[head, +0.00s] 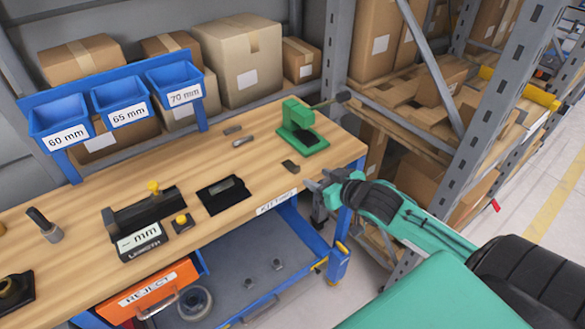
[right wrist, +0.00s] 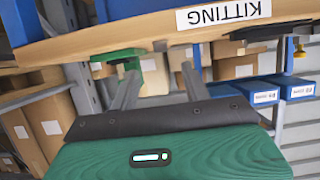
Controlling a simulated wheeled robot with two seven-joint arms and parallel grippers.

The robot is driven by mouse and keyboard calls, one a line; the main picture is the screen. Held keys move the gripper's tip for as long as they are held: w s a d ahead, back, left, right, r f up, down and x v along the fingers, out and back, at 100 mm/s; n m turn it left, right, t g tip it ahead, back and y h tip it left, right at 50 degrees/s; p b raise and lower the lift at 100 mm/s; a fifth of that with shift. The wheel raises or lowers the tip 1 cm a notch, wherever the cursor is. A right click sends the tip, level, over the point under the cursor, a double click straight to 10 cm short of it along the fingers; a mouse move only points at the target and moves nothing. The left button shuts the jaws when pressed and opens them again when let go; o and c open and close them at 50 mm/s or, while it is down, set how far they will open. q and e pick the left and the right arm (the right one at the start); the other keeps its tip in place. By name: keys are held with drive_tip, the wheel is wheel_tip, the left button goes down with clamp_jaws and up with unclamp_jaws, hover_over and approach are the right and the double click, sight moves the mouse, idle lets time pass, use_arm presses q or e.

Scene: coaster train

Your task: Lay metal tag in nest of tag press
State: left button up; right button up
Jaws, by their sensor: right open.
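The green tag press (head: 302,140) stands at the right end of the wooden workbench, its lever pointing right; its dark nest area shows no clear detail. I cannot tell which one is the metal tag. My right gripper (head: 315,196) is open and empty just off the bench's front right corner. In the right wrist view its two fingers (right wrist: 160,70) stand apart below the bench edge, with part of the green press beyond. My left gripper is not in view.
The workbench (head: 180,235) also holds a black tray (head: 222,204), a length gauge (head: 142,215) and a small silver part (head: 243,141). Blue bins (head: 118,92) stand at the back. A metal rack post (head: 480,110) rises right of the bench.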

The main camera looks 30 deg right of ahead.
sight(298, 169)
drive_tip(key=x, duration=0.3)
drive_tip(key=shift+w, duration=0.15)
drive_tip(key=shift+w+f, duration=0.15)
drive_tip(key=shift+w, duration=0.25)
drive_tip(key=p+x, duration=0.1)
drive_tip(key=x, duration=0.3)
drive_tip(key=shift+w+a+f, duration=0.1)
drive_tip(key=shift+w, duration=0.1)
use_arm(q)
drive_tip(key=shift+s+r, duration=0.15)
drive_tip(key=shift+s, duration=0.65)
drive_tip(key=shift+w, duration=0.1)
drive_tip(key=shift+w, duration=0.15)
use_arm(e)
clamp_jaws()
